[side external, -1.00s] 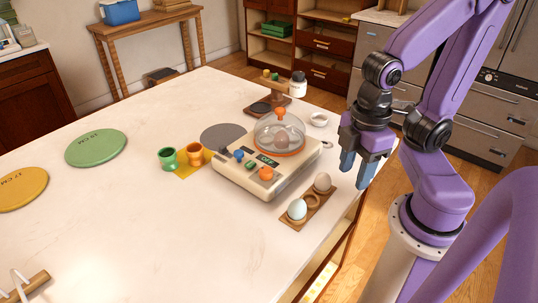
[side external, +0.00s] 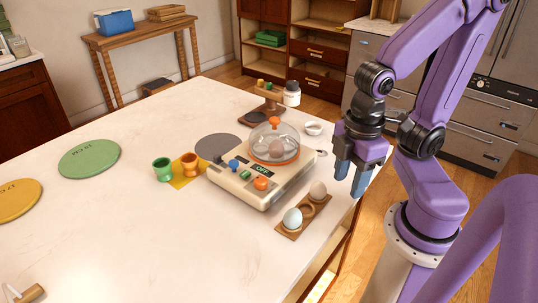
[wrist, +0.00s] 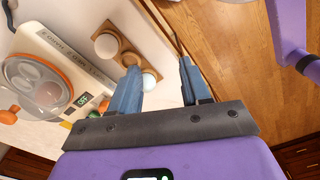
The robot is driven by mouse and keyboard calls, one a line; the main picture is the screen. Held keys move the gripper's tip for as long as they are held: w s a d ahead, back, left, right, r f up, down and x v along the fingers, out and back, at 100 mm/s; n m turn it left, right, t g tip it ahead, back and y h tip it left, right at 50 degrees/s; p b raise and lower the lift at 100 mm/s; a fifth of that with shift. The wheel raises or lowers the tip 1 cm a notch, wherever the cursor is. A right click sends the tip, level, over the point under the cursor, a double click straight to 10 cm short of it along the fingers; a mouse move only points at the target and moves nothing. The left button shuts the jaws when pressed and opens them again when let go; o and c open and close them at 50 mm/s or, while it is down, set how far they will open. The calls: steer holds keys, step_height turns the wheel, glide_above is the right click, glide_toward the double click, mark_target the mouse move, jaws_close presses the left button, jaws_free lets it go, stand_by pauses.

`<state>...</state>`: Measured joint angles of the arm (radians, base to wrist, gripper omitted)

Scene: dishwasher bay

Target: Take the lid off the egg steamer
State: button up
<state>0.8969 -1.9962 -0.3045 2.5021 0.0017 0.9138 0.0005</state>
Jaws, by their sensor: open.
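The egg steamer (side external: 228,179) is a cream box with blue, green and orange controls and a small display reading OFF. Its clear domed lid (side external: 262,139), with an orange knob (side external: 274,122) on top, sits on the orange ring. At least one egg shows through the dome. In the wrist view the steamer (wrist: 58,55) and lid (wrist: 22,72) are at the left. My gripper (side external: 350,183) is open and empty, fingers pointing down, to the right of the steamer near the counter's edge. It also shows in the wrist view (wrist: 157,68), apart from the lid.
A wooden holder (side external: 309,211) with two eggs stands in front of the steamer. Green (side external: 162,170) and orange (side external: 190,164) egg cups stand left, near a grey disc (side external: 217,146). A white bottle (side external: 292,94) and small bowl (side external: 313,129) are behind.

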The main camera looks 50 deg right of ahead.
steer(key=shift+o, duration=0.3)
steer(key=shift+o, duration=0.9)
